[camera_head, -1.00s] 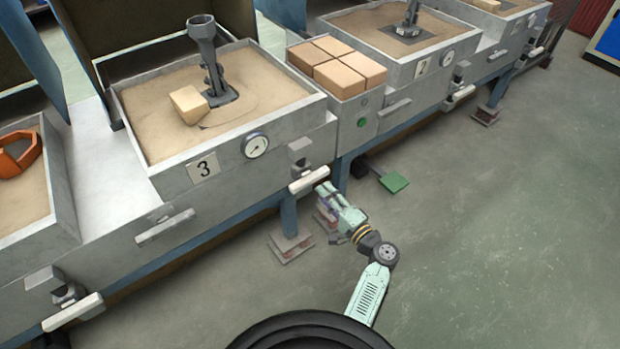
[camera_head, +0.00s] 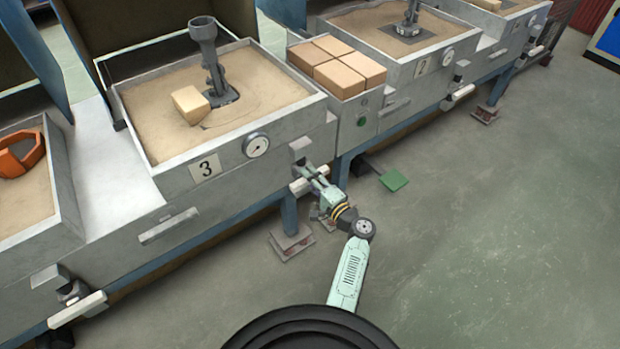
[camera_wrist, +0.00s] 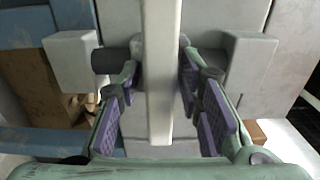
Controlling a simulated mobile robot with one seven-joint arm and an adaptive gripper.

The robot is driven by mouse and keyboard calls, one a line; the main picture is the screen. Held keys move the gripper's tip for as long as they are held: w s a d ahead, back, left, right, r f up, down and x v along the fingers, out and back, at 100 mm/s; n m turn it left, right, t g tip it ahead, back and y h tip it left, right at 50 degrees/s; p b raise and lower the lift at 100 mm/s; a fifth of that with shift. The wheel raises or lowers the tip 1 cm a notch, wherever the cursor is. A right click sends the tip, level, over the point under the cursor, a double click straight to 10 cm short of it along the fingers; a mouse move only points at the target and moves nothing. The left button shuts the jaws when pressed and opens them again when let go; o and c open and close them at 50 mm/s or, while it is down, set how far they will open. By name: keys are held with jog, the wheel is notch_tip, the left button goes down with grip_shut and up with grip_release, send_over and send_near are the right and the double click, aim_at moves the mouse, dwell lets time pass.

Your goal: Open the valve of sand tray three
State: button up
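Sand tray three (camera_head: 205,170) is the grey box with the number 3 plate on its front wall. Its valve handle is a pale bar (camera_head: 300,187) at the lower right of that wall, to the right of and below the gauge (camera_head: 257,146). In the head view my gripper (camera_head: 313,174) is at this bar and partly covers it. In the wrist view the bar (camera_wrist: 162,75) runs vertically between my two purple-padded fingers (camera_wrist: 160,70). A narrow gap shows on each side, so the gripper looks open around the bar, not clamped.
A pale fixed grip (camera_head: 170,226) sits left on the same wall. A blue leg (camera_head: 289,215) and a green pedal (camera_head: 394,180) are below and right. Tray two (camera_head: 400,70) stands behind, with its own valve (camera_head: 458,95). The floor at the right is clear.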

grip_shut()
